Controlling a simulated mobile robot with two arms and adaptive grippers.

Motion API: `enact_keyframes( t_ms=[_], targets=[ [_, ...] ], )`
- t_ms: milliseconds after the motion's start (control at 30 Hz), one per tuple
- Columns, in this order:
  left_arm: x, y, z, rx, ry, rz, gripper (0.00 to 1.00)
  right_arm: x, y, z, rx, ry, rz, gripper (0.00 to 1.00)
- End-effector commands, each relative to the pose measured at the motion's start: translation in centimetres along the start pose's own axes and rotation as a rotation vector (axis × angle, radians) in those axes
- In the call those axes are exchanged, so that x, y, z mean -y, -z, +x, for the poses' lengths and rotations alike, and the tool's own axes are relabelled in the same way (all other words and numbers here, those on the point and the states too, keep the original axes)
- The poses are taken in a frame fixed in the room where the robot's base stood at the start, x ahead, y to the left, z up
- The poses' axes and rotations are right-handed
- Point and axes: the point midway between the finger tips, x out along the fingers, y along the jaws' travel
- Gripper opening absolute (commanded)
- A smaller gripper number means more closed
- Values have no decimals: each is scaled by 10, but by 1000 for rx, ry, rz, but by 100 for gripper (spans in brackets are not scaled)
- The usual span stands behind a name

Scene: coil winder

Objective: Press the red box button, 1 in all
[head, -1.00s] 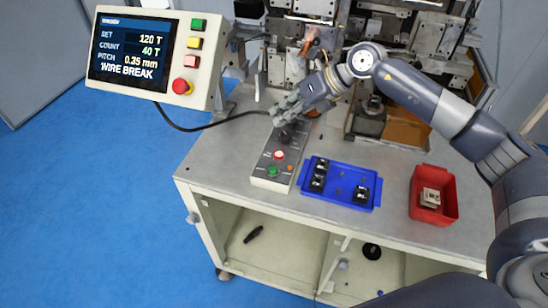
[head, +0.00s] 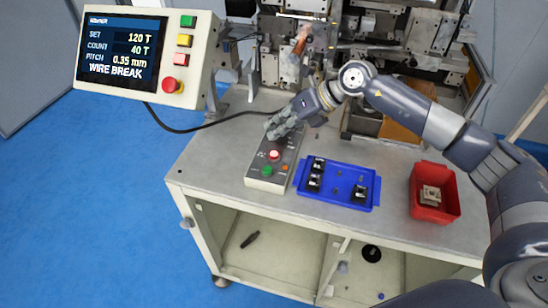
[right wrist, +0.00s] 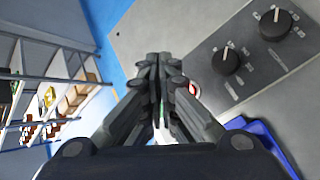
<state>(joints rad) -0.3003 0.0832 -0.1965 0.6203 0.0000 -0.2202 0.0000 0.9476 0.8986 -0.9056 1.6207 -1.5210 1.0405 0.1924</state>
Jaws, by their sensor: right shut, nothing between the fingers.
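The control box (head: 256,174) is a grey box on the bench, with a red button (head: 274,155) on its top face and a green button (head: 267,171) nearer its front edge. My right gripper (head: 272,134) is shut and empty, over the box just behind the red button in the head view. In the right wrist view the shut fingers (right wrist: 159,68) cover most of the red button; a sliver of its red and white edge (right wrist: 194,90) shows beside them. I cannot tell whether the fingers touch the box. My left gripper is not in view.
A blue tray (head: 340,197) with black parts lies right of the box, and a red bin (head: 435,214) stands farther right. Two black knobs (right wrist: 275,24) show on the box. The winder's screen panel (head: 123,50) reads WIRE BREAK.

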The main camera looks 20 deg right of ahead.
Motion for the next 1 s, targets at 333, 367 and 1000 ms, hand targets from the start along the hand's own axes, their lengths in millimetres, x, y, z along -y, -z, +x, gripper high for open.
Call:
enact_keyframes(
  t_ms=[333, 367, 1000],
  targets=[
    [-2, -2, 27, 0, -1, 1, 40, 20, 19, 27, 1, 0, -1, 0],
    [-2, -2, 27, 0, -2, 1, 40, 20, 19, 27, 1, 0, -1, 0],
    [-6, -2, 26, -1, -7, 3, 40, 19, 19, 27, 1, -1, -1, 0]
  ],
)
